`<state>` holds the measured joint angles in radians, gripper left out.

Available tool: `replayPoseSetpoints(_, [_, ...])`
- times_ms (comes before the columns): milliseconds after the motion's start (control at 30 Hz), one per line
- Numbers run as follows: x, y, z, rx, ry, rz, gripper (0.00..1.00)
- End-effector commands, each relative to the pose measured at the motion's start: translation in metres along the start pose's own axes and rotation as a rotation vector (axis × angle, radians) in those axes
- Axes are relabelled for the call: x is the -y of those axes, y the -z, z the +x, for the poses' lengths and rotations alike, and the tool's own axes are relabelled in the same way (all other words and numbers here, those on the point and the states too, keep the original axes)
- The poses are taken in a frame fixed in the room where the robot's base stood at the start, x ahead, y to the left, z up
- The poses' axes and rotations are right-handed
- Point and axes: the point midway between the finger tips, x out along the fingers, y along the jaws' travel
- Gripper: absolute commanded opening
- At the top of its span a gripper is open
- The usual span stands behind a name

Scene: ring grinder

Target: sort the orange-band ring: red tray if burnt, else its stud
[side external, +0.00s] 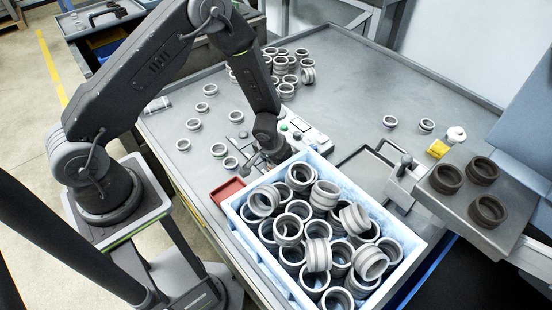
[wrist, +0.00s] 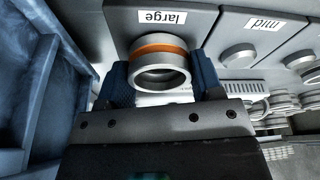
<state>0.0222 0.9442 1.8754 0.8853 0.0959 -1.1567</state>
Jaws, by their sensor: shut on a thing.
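My gripper is shut on the orange-band ring (wrist: 160,68) in the wrist view, with one dark blue finger pad on each side; the gripper (wrist: 163,84) fills the lower middle. The ring is bright grey metal with an orange band, and no dark burn shows on its visible side. It is in front of the grey block labelled "large" (wrist: 160,18); whether it touches the block or sits on a stud I cannot tell. The stud there is hidden. In the side view my gripper (side external: 270,150) is low behind the crate and the ring is hidden. The red tray (side external: 227,190) looks empty.
A block labelled "mid" (wrist: 262,25) with a stud (wrist: 238,56) is to the right of the large one. A pale blue crate (side external: 408,238) full of grey rings stands close to my gripper. Loose rings lie behind it. Dark rings (side external: 487,209) sit on a grey machine at right.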

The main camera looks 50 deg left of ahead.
Motion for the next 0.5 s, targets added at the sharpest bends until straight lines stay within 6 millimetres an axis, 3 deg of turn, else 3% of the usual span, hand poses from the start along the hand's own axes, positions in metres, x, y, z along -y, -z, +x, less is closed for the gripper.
replayPoseSetpoints(33, [-0.0001, 0.0004, -0.0002, -0.001, 0.000, 0.000, 0.32])
replayPoseSetpoints(67, [-0.0001, 0.0004, -0.0002, -0.001, 0.000, 0.000, 0.61])
replayPoseSetpoints(367, [0.0000, 0.0003, -0.0003, -0.001, 0.000, 0.000, 0.90])
replayPoseSetpoints(500, [0.0000, 0.0002, -0.0003, 0.000, 0.000, 0.000, 0.90])
